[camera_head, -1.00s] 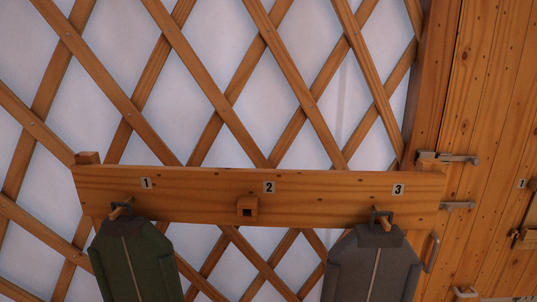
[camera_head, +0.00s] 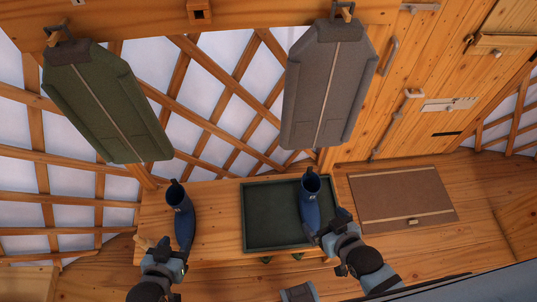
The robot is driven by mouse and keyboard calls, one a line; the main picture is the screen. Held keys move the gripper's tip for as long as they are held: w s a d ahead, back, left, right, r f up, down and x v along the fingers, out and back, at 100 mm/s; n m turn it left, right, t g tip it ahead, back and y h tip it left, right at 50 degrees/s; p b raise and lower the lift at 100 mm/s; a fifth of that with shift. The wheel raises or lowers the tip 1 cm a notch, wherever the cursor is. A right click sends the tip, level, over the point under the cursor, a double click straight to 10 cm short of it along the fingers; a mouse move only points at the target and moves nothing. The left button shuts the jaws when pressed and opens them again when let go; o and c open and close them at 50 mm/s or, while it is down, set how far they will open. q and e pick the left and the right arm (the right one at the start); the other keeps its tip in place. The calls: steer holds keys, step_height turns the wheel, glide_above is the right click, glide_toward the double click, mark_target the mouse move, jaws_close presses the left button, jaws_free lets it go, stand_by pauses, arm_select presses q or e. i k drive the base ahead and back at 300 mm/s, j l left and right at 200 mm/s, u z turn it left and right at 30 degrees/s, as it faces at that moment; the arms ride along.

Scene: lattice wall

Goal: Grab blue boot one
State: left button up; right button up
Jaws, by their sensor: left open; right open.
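Two dark blue boots stand below the lattice wall. One boot (camera_head: 181,214) is on the wooden bench (camera_head: 225,205) at left, with a small pale mark on its shaft that is too small to read. The other boot (camera_head: 311,203) stands in the dark green tray (camera_head: 262,214), at its right side. My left gripper (camera_head: 166,250) is open at the bench's front, close to the left boot's lower end. My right gripper (camera_head: 328,230) is open, close to the right boot's lower end. I cannot tell whether either gripper touches its boot.
A green vest (camera_head: 105,100) and a grey vest (camera_head: 330,85) hang from the wooden peg rail (camera_head: 240,14) above the bench. A brown mat (camera_head: 402,196) lies on the floor at right, before the wooden door (camera_head: 440,75). The tray's left part is empty.

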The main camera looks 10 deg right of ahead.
mark_target(177, 197)
steer(key=u, duration=0.85)
